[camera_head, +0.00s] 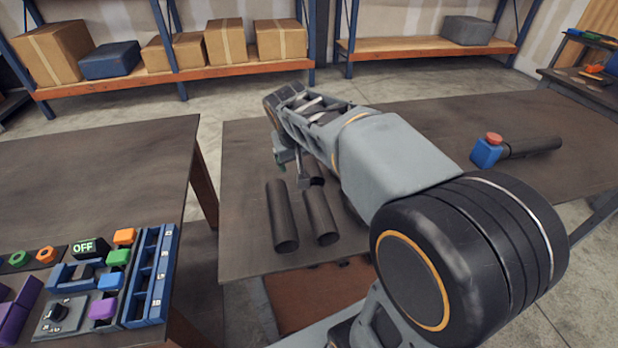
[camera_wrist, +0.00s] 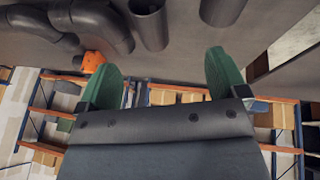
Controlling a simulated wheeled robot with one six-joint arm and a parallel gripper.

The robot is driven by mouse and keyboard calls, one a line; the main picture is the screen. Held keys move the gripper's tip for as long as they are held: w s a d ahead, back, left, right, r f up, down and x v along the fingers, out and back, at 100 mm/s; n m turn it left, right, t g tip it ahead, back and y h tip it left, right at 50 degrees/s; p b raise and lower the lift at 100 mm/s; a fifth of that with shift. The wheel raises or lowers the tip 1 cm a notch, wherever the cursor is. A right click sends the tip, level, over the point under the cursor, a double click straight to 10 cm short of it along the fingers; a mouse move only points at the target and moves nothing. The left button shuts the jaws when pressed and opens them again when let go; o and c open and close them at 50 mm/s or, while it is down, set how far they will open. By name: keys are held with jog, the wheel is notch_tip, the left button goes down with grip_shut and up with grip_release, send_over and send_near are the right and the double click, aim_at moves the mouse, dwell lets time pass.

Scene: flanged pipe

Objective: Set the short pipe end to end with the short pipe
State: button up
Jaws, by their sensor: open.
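Two dark grey pipes lie side by side on the near left part of the table, a left one (camera_head: 282,216) and a right one (camera_head: 320,217). They lie apart and roughly parallel, open ends towards me. My gripper (camera_head: 291,172) is just beyond their far ends, partly hidden by my arm. In the wrist view my gripper (camera_wrist: 161,60) has its two green fingers wide apart with nothing between them. Two straight pipe ends, one left (camera_wrist: 149,24) and one right (camera_wrist: 222,9), show past the fingertips. I cannot tell which pipes these are.
A curved dark pipe (camera_wrist: 95,18) and an orange thing (camera_wrist: 92,61) show in the wrist view. A blue block with a red button (camera_head: 487,151) stands beside another dark pipe (camera_head: 535,147) at the right. A side table (camera_head: 90,170) with coloured parts is at the left.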

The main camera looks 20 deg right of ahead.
aim_at(308, 165)
jog(key=shift+m+h, duration=0.3)
jog(key=shift+h, duration=0.2)
jog(key=w+d+f, duration=0.1)
jog(key=w+f, duration=0.1)
jog(key=w+d+f, duration=0.1)
jog(key=w+f, duration=0.1)
jog(key=w+d+f+b, duration=0.1)
jog(key=w+d+f, duration=0.1)
jog(key=shift+f, duration=0.3)
jog(key=shift+x, duration=3.15)
jog(key=shift+f, duration=0.2)
jog(key=shift+c, duration=0.2)
jog(key=c, duration=1.1)
jog(key=shift+w, duration=0.1)
jog(key=shift+c, duration=0.9)
jog(key=shift+r, duration=0.1)
